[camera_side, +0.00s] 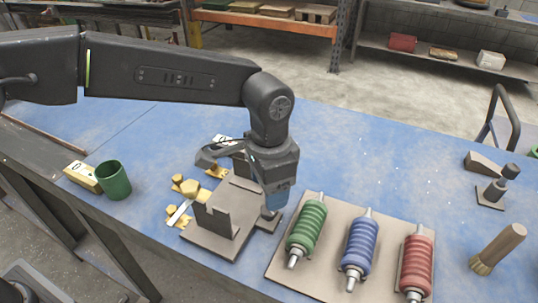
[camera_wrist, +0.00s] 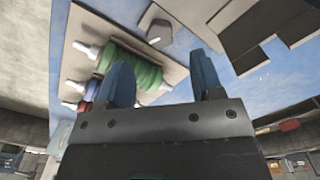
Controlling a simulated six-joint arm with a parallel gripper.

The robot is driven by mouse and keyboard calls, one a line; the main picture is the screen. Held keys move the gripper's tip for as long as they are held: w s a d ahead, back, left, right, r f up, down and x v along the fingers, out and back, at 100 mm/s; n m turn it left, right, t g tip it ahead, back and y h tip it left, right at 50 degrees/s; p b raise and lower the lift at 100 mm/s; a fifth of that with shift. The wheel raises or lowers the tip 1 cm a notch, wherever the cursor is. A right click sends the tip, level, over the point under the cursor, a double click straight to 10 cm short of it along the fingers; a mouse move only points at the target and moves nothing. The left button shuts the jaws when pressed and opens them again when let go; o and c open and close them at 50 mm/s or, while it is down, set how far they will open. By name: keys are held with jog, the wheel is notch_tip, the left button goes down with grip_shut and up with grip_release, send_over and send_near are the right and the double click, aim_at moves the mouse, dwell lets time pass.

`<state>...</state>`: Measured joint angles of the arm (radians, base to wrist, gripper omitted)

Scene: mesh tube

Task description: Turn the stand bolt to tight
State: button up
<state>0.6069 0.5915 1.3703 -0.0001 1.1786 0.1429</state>
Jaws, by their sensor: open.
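The stand (camera_side: 212,238) is a grey-brown plate with upright notched brackets, on the blue bench left of the tube tray. The stand bolt (camera_side: 268,212) is a small grey piece on a tab at the stand's right side, partly hidden by my gripper. In the wrist view the bolt (camera_wrist: 153,39) shows beyond the fingertips, in the gap between them. My gripper (camera_side: 279,198) points down just above the bolt, with its blue fingers apart. It also shows in the wrist view (camera_wrist: 161,62), with nothing between the fingers. I cannot tell whether the fingertips touch the bolt.
A tray (camera_side: 328,283) with green (camera_side: 307,225), blue (camera_side: 358,247) and red (camera_side: 417,262) ribbed tubes lies close right of the stand. Yellow pieces (camera_side: 190,188) and a green cup (camera_side: 114,180) are to the left. The bench behind is clear.

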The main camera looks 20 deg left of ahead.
notch_tip(320, 180, up, 8)
dwell(0.5)
jog(key=f+n, duration=0.2)
jog(key=f, duration=0.2)
jog(key=f+n, duration=0.2)
jog(key=f, duration=0.3)
jog(key=f+n, duration=0.2)
jog(key=f, duration=0.2)
jog(key=shift+w+f, duration=0.2)
jog(key=shift+f, duration=0.2)
jog(key=shift+c, duration=0.2)
jog(key=c, duration=0.9)
